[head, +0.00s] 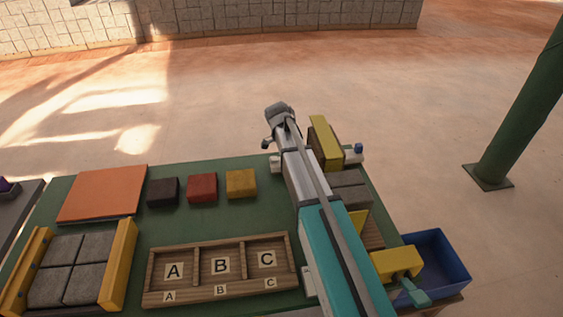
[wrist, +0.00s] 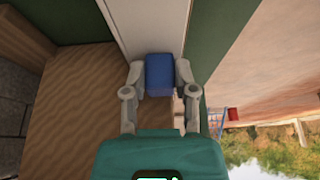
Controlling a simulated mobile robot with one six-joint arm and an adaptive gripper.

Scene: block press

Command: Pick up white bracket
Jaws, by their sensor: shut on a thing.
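In the wrist view my gripper (wrist: 160,80) has a finger on each side of a blue block (wrist: 160,75) and is shut on it. A white strip (wrist: 152,25), seemingly part of the white bracket, meets the block and runs away from it; the block looks like its end. In the head view a white piece (head: 352,158) with a small blue part shows right of my arm, near the table's far right corner. I cannot tell if it is the same bracket. My arm covers much of that side, and my fingers cannot be made out there.
A yellow upright (head: 325,143) and grey blocks (head: 349,190) stand close to my arm. A blue bin (head: 440,262) is at the right edge. A wooden tray (head: 222,290) marked A, B, C and black, red and yellow blocks lie left. A green post (head: 520,110) stands right.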

